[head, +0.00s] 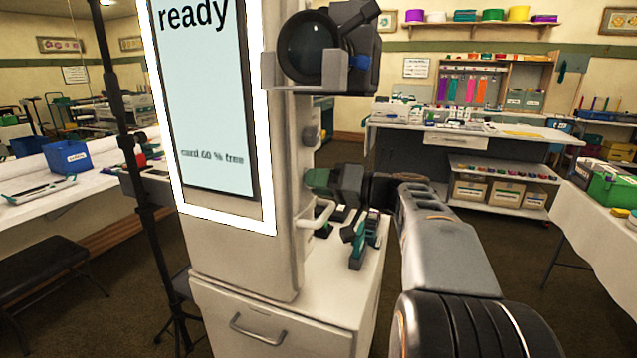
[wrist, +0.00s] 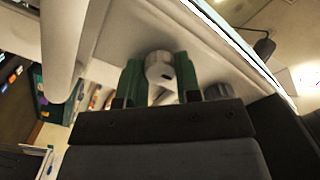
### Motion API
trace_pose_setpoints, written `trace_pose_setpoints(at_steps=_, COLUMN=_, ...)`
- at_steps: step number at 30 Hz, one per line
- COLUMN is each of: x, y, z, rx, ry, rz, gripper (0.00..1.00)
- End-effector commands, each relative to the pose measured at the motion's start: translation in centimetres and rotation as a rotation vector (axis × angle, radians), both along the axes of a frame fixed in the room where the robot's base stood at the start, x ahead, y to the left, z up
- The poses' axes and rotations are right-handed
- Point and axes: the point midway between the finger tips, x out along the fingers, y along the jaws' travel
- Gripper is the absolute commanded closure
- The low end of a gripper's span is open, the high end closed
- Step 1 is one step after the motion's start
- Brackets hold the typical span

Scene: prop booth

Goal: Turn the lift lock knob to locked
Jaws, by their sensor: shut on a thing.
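A grey round knob (wrist: 160,67) with a small dark mark on its right side sits on the pale side wall of the booth column. No label on it is readable, so I cannot tell its setting. My gripper (wrist: 159,80) has its green fingers on either side of this knob and is shut on it. In the head view my gripper (head: 318,181) reaches the column's right side from the right, and its fingers hide the held knob. A second grey knob (head: 312,136) is higher on the same side; a similar knob (wrist: 220,91) shows right of my fingers.
A white bar handle (head: 315,217) juts out just below my gripper. A camera (head: 327,47) on a bracket is above. Small dark and teal items (head: 363,240) lie on the cabinet top. The lit screen (head: 203,90) reads "ready". Open floor lies behind, before the far counter (head: 470,130).

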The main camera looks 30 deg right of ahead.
Motion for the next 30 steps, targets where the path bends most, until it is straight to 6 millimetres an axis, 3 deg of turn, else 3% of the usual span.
trace_pose_setpoints(at_steps=11, x=-0.01, y=-0.01, z=-0.01, rx=0.060, ry=0.056, rz=0.000, gripper=0.92)
trace_pose_setpoints(at_steps=30, x=-0.02, y=0.02, z=0.12, rx=0.485, ry=0.446, rz=0.000, gripper=0.92)
